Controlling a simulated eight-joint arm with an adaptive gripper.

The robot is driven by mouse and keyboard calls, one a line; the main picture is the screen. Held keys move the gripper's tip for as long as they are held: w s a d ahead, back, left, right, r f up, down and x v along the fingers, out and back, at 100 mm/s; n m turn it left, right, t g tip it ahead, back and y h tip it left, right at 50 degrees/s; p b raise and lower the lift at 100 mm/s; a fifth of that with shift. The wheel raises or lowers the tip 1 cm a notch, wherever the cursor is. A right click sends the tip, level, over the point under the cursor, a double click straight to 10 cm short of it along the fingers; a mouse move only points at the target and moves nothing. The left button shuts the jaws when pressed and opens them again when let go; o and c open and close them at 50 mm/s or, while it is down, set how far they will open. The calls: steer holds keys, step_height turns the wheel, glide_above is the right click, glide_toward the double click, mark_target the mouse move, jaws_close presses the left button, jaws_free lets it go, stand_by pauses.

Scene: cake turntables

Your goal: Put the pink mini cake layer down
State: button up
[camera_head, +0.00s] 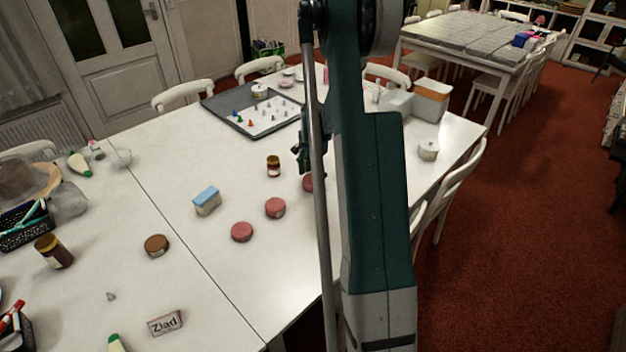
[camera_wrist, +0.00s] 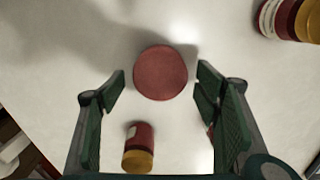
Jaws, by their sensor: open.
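A round pink mini cake layer (camera_wrist: 160,73) shows in the wrist view, lying flat on the white table between the fingertips of my gripper (camera_wrist: 160,80). The fingers are spread, with a gap on each side of it. In the head view, two pink layers (camera_head: 242,232) (camera_head: 275,208) stand in a row on the table. A third pink layer (camera_head: 308,183) is partly hidden behind my arm, below my gripper (camera_head: 303,155). A sliver of something pink (camera_wrist: 210,131) shows behind the right finger in the wrist view.
A jar (camera_head: 273,166) stands near my gripper; the wrist view shows two yellow-lidded jars (camera_wrist: 138,148) (camera_wrist: 285,18). A blue-topped block (camera_head: 207,201) and a brown disc (camera_head: 156,245) lie to the left. A tray (camera_head: 215,104) is behind. Table right of the seam is partly free.

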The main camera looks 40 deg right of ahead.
mark_target(312, 178)
step_height(312, 178, up, 10)
steer(key=p, duration=0.1)
steer(key=shift+f, duration=0.2)
stand_by(0.8)
steer(key=s+a+r+n+t+h, duration=0.1)
steer(key=s+a+r+n+t, duration=0.2)
steer(key=a+r, duration=0.85)
steer(key=s+a+r+n, duration=0.2)
steer(key=a+r+n, duration=0.5)
steer(key=a, duration=0.8)
steer(key=s+a+r+n+t, duration=0.1)
steer(key=s+a+n, duration=0.4)
steer(key=s+a, duration=0.5)
steer(key=s+a+r+n+t+y, duration=0.1)
steer(key=s+a+r+n+t, duration=0.1)
steer(key=s+a, duration=0.8)
steer(key=a+n+t, duration=0.1)
steer(key=a+n, duration=0.1)
steer(key=a, duration=0.1)
steer(key=shift+n, duration=0.4)
